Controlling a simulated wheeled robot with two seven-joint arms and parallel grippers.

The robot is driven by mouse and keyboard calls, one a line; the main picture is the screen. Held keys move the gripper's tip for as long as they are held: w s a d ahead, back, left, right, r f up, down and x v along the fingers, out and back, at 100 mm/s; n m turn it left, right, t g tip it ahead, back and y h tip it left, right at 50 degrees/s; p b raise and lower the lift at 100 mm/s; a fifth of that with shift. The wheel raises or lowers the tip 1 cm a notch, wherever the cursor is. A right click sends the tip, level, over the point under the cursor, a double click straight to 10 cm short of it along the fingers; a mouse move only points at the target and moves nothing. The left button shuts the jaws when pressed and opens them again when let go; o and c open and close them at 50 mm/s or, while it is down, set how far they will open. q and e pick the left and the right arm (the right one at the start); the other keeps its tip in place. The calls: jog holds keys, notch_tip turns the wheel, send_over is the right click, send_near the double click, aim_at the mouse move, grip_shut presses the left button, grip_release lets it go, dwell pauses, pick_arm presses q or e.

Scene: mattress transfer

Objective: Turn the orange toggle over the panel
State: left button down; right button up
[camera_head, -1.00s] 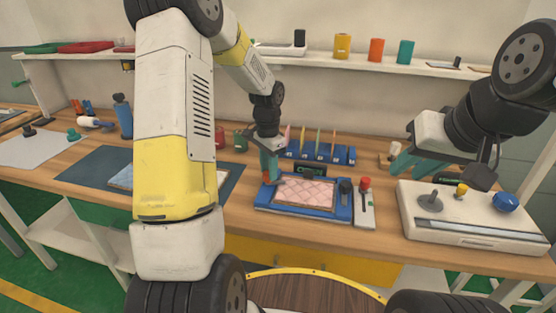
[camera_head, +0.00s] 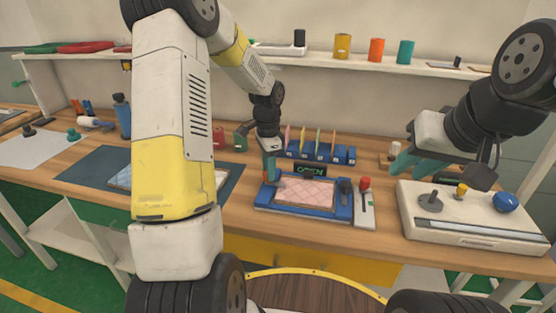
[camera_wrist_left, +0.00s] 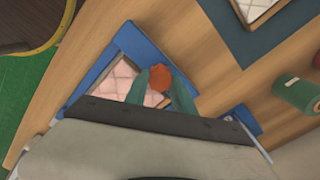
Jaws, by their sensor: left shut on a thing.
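The blue frame (camera_head: 262,207) holds a pink quilted panel (camera_head: 306,192) and lies on the bench. My left gripper (camera_head: 271,179) reaches down to the frame's left end. In the left wrist view its teal fingers are shut on the orange toggle (camera_wrist_left: 160,80), which shows between their tips beside the pink panel (camera_wrist_left: 117,78). In the head view the toggle is mostly hidden by the fingers. A display reading OPEN (camera_head: 309,170) stands behind the frame. My right gripper (camera_head: 399,162) hangs empty over the left side of the white console, its teal fingers apart.
The white console (camera_head: 470,237) carries a grey knob, a yellow knob and a blue button (camera_head: 505,202). A red-topped lever (camera_head: 365,184) stands right of the frame. A blue rack (camera_head: 343,155) with coloured upright pieces stands behind. A dark blue mat (camera_head: 80,176) lies at left.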

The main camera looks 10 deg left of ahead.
pick_arm(q)
jog(key=shift+r, duration=0.1)
jog(key=c, duration=1.1)
grip_release()
jog(key=shift+o, duration=0.2)
jog(key=shift+r, duration=3.85)
jog(key=shift+r, duration=0.15)
jog(key=s+d+r+n+t, duration=0.1)
jog(key=s+r+n+t, duration=0.35)
jog(key=s+r, duration=0.75)
jog(key=s+d+r+n+t+h, duration=0.1)
jog(key=s+n, duration=0.5)
jog(key=s, duration=0.6)
jog(key=shift+s+d+r+n+t+h, duration=0.2)
jog(key=shift+d+r+n+t+h, duration=0.2)
jog(key=shift+h, duration=0.2)
